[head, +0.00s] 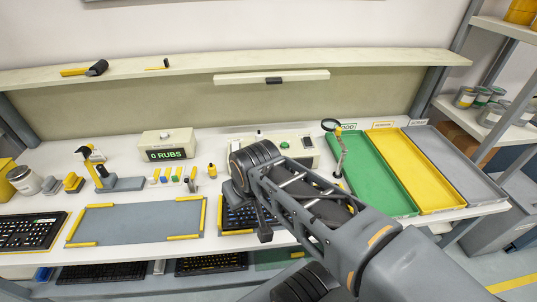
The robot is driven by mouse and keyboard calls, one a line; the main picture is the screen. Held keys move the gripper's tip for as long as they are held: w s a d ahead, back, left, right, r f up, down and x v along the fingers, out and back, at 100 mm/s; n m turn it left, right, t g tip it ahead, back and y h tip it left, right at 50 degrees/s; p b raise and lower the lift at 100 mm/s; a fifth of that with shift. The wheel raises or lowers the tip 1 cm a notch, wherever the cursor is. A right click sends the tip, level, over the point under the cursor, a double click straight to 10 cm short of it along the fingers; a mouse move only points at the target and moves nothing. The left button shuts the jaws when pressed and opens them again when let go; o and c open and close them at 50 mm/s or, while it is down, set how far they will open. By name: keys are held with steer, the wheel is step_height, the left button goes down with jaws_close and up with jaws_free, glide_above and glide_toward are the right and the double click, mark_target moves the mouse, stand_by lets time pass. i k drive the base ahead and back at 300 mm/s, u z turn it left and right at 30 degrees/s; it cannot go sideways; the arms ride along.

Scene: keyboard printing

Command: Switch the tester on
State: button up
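A cream box (305,152) with a small dark screen and a green button stands at the back of the bench, right of centre. It looks like the tester, and my arm hides part of its left and front. I cannot read its screen or tell its switch position. My gripper (264,234) seems to be the dark part low in front of the box, over a black keyboard (236,218). It appears apart from the box. Its fingers are too small and dark to tell whether they are open or shut.
A cream counter (168,146) reads "0 RUBS". Green (375,180), yellow (415,170) and grey (455,165) trays lie at the right, beside a magnifier (331,126). A grey mat (137,222) with yellow corners lies left of my arm. A shelf (180,69) runs above.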

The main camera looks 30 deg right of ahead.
mark_target(308, 142)
steer(key=u, duration=0.5)
steer(key=k, duration=1.05)
steer(key=z, duration=0.95)
steer(key=i, duration=1.05)
